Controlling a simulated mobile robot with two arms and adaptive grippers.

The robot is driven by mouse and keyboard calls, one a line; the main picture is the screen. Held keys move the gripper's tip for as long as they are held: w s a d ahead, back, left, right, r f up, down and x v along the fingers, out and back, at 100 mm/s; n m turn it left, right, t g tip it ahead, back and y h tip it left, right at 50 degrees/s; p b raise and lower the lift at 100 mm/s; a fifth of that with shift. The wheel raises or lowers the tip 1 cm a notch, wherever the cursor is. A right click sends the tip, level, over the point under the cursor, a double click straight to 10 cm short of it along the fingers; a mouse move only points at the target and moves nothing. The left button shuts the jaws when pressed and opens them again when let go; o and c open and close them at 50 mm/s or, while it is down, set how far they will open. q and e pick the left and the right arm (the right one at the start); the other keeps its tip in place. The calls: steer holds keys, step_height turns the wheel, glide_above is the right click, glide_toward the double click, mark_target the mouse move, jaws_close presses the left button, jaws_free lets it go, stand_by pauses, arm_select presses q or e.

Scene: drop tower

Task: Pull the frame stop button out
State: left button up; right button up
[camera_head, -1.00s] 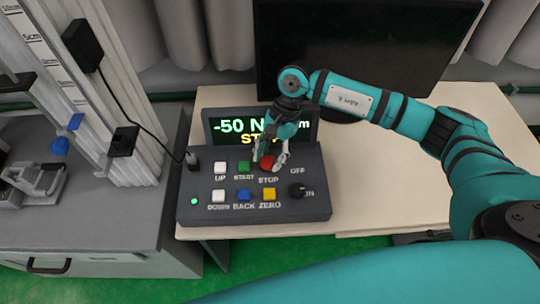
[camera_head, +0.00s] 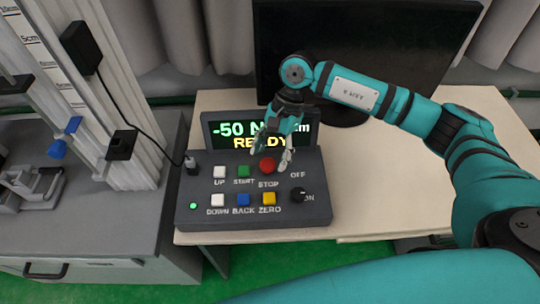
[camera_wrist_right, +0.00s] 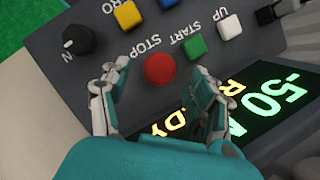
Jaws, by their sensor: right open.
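The red STOP button (camera_head: 267,166) sits on the top face of the dark grey control box (camera_head: 222,217). In the right wrist view the round red button (camera_wrist_right: 159,69) shows in full, between and just beyond my fingertips. My right gripper (camera_head: 271,151) is open just behind and above the button; in the wrist view its fingers (camera_wrist_right: 160,82) stand apart on either side, with nothing between them touching. The box's screen (camera_head: 260,131) reads "-50 N" and "READY", partly hidden by my gripper. My left gripper is not in view.
Close to the STOP button are the green START button (camera_head: 243,171), the yellow ZERO button (camera_head: 268,199) and the black OFF/ON knob (camera_head: 298,194). A dark monitor (camera_head: 370,50) stands behind. The table (camera_head: 390,190) right of the box is clear.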

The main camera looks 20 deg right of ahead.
steer(key=v, duration=1)
steer(key=shift+r, duration=0.25)
